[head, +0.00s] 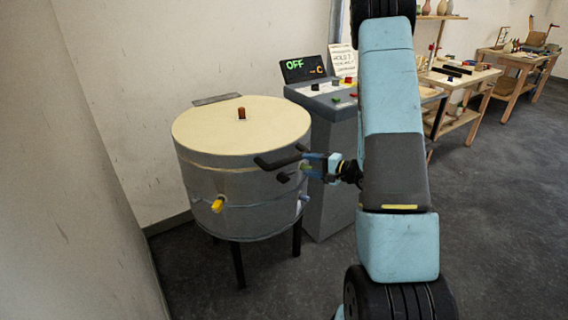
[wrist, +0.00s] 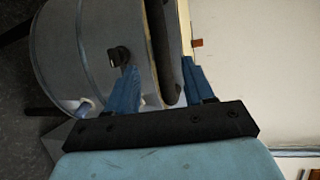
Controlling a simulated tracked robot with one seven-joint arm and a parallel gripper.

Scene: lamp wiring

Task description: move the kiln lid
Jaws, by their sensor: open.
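The kiln lid (head: 235,125) is a cream-topped round cover with a small brown knob (head: 241,113) at its middle. It lies flat and closed on the grey kiln drum (head: 245,205). A dark bar handle (head: 279,160) sticks out from the front right of the lid's side. My gripper (head: 307,166) is beside the handle's right end, with blue fingers open. In the wrist view the handle (wrist: 162,50) runs between my gripper's two fingers (wrist: 160,78), nearer the right one. I cannot tell whether either finger touches it.
A control console (head: 335,110) stands right behind the kiln, with a display (head: 302,68) reading OFF. A yellow plug (head: 217,205) juts from the drum. A wall is close on the left. Workbenches (head: 460,80) stand at the right; the floor between is clear.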

